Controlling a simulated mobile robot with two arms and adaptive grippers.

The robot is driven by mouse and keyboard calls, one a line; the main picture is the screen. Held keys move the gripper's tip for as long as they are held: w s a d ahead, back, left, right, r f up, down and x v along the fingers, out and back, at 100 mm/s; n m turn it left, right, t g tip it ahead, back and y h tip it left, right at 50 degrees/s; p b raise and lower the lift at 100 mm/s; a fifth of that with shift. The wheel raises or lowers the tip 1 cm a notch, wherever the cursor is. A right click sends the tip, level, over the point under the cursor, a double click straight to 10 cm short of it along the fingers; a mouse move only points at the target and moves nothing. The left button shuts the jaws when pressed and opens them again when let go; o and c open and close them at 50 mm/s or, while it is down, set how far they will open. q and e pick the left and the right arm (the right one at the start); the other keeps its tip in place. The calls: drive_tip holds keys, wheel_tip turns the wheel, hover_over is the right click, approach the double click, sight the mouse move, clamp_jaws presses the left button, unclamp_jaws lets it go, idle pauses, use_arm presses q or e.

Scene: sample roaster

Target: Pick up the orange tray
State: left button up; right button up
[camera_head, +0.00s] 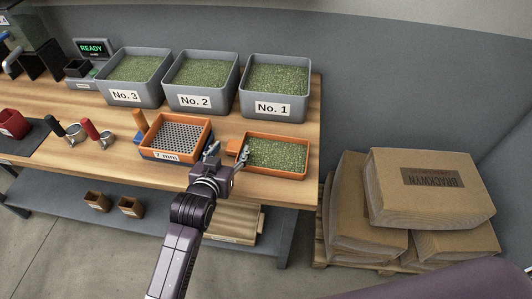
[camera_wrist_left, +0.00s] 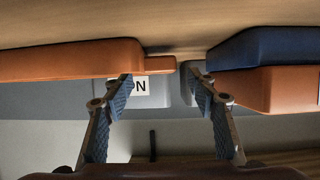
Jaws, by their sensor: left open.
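The orange tray (camera_head: 304,171), filled with green beans, sits near the table's front edge in the head view. Its short orange handle (camera_head: 234,146) points left. In the wrist view, which looks upside down, the tray (camera_wrist_left: 70,61) is at the left and its handle (camera_wrist_left: 162,64) reaches into the gap between the fingers. My left gripper (camera_head: 228,154) is open at the tray's left end, with one finger on each side of the handle in the wrist view (camera_wrist_left: 160,80). Contact cannot be told. My right gripper is not in view.
An orange sieve (camera_head: 158,156) marked 7 mm, on a blue base (camera_wrist_left: 262,48), stands close left of my gripper. Grey bins No. 3 (camera_head: 137,97), No. 2 (camera_head: 200,101) and No. 1 (camera_head: 272,105) stand behind. Sacks (camera_head: 430,185) lie right of the table.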

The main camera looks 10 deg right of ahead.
sight(235, 145)
use_arm(q)
drive_tip(key=x, duration=0.3)
drive_tip(key=shift+w+d, duration=0.1)
drive_tip(key=shift+w, duration=0.05)
drive_tip(key=shift+w+d+f, duration=0.1)
drive_tip(key=shift+w+f, duration=0.1)
drive_tip(key=shift+w, duration=0.05)
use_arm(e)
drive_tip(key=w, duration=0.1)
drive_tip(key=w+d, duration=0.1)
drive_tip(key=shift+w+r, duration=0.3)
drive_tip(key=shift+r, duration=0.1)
use_arm(q)
drive_tip(key=c, duration=1.4)
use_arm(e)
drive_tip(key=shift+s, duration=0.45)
use_arm(q)
drive_tip(key=shift+r, duration=0.1)
